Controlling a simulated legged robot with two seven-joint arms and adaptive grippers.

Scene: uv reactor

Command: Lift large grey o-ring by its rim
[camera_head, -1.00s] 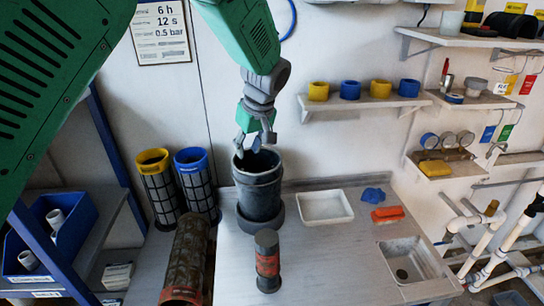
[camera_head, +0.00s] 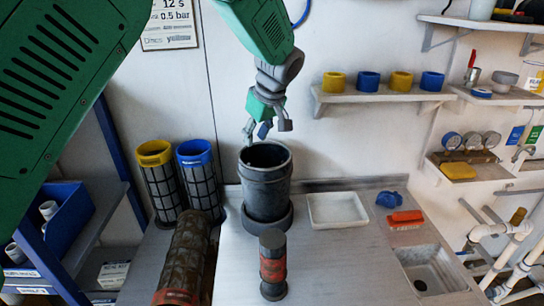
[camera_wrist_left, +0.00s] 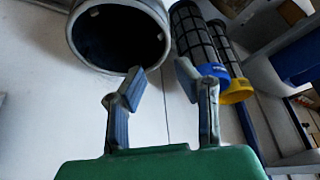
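A tall grey cylinder (camera_head: 265,190) with a dark open mouth stands upright on the bench, with a wide grey ring (camera_head: 267,220) around its foot. I cannot tell whether the o-ring is this foot ring or part of the cylinder's rim. In the head view my left gripper (camera_head: 266,128) is just above and behind the cylinder's mouth. In the left wrist view its two fingers (camera_wrist_left: 155,80) are apart with nothing between them. The cylinder's rim (camera_wrist_left: 122,72) shows beyond the fingers at upper left there. My right gripper is not in view.
Blue-capped (camera_head: 199,175) and yellow-capped (camera_head: 158,180) mesh filters stand left of the cylinder. A dirty brown filter (camera_head: 187,255) and a dark canister with a red band (camera_head: 272,265) are in front. A white tray (camera_head: 337,210) and a sink (camera_head: 430,268) lie right.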

